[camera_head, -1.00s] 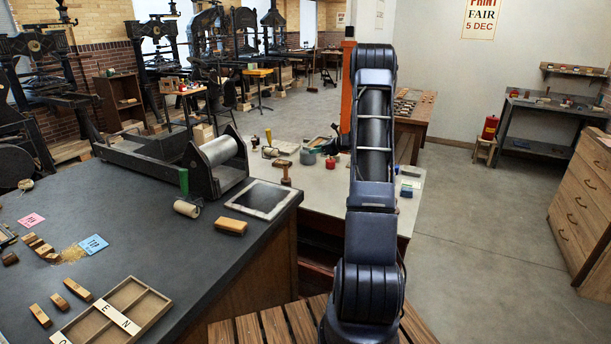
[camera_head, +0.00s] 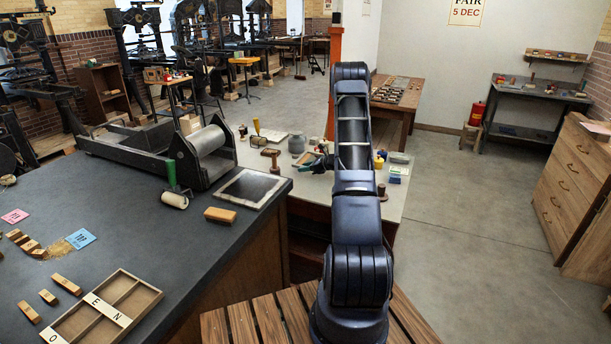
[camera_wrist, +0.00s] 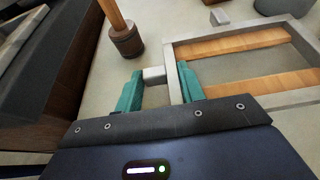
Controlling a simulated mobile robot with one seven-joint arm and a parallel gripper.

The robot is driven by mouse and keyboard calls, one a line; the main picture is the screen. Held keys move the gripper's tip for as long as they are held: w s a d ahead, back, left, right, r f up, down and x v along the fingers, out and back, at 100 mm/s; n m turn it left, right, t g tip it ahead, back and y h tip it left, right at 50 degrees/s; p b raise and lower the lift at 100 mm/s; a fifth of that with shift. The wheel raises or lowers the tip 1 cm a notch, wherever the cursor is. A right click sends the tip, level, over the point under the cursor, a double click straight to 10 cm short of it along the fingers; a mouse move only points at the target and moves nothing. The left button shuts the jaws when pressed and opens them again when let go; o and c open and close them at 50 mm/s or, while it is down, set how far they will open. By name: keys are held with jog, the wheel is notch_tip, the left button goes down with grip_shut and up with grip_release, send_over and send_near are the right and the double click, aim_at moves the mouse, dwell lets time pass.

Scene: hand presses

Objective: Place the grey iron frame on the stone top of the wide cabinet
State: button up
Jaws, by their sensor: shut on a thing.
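In the wrist view my gripper (camera_wrist: 158,82) has teal fingers shut on a short grey lug at the side of the grey iron frame (camera_wrist: 225,38). The frame has light wooden bars inside and reaches past the right picture edge. It is over a pale surface; I cannot tell whether it touches it. A wide cabinet-like unit with a dark stone-like top (camera_head: 140,235) stands at left. A pale-topped unit (camera_head: 308,190) stands behind it. I cannot tell for certain which is the wide cabinet.
On the dark top are a roller press (camera_head: 150,150), a framed dark plate (camera_head: 252,188), a wooden block (camera_head: 220,215) and a letter tray (camera_head: 142,300). On the pale top are a mallet (camera_head: 271,154), a grey pot (camera_head: 297,145) and small items. Floor at right is clear.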

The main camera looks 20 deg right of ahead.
aim_at(306, 178)
jog(key=shift+f, duration=1.85)
jog(key=shift+f, duration=0.1)
jog(key=o, duration=1.3)
